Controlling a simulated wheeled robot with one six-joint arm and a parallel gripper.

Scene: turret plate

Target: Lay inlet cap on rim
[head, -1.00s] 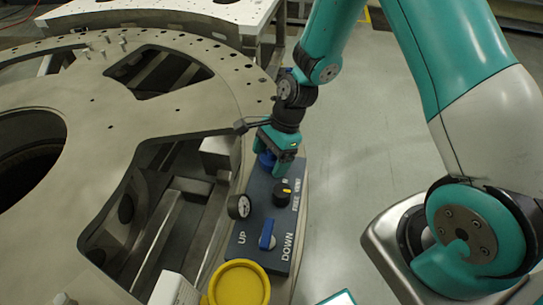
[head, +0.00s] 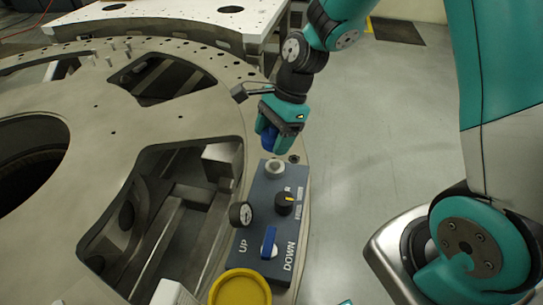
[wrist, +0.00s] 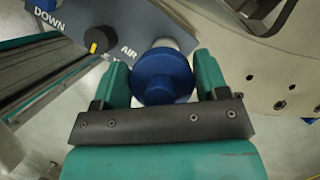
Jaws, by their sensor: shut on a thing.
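My gripper (head: 268,138) is shut on the blue inlet cap (head: 271,145) and holds it above the far end of the grey-blue control panel (head: 262,220). Below the cap, a bare pale metal inlet fitting (head: 275,167) stands on the panel. In the wrist view the round cap (wrist: 160,80) sits between the two teal fingers, with part of the pale fitting (wrist: 166,43) showing behind it near the AIR label. The turret plate's rim (head: 222,95) curves past the gripper on the left.
The panel carries a gauge (head: 240,214), a black knob (head: 285,203) and a blue lever (head: 268,242). A yellow round dish (head: 240,290) lies at the near end. The plate has large openings (head: 165,190) and small holes. Open floor (head: 375,140) lies to the right.

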